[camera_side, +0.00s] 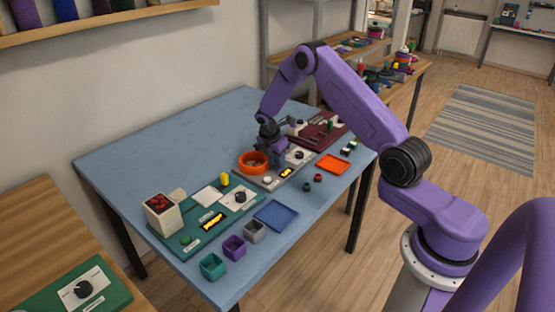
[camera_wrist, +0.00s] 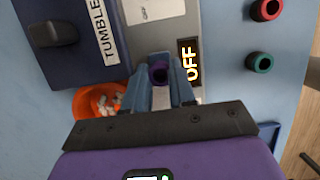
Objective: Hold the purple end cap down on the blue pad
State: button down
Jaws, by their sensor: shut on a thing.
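My gripper (camera_wrist: 160,80) is shut on the purple end cap (camera_wrist: 158,72), a small round piece with a dark hollow, between its blue fingertips. In the side view my gripper (camera_side: 277,163) points down over the grey board, beside the orange bowl (camera_side: 253,162); the cap is too small to make out there. In the wrist view the cap is beside a display reading OFF (camera_wrist: 188,62). I cannot tell whether it touches what is beneath it.
A red end cap (camera_wrist: 266,9) and a teal one (camera_wrist: 260,62) stand to the right. The orange bowl (camera_wrist: 97,101) holds pale pieces. A dark panel with a black knob (camera_wrist: 52,33) is at upper left. An orange tray (camera_side: 332,163) and several small bins (camera_side: 233,247) stand on the table.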

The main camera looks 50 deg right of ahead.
jog(key=shift+r, duration=0.1)
dwell(0.3)
jog(key=shift+r, duration=2.9)
jog(key=shift+d, duration=0.1)
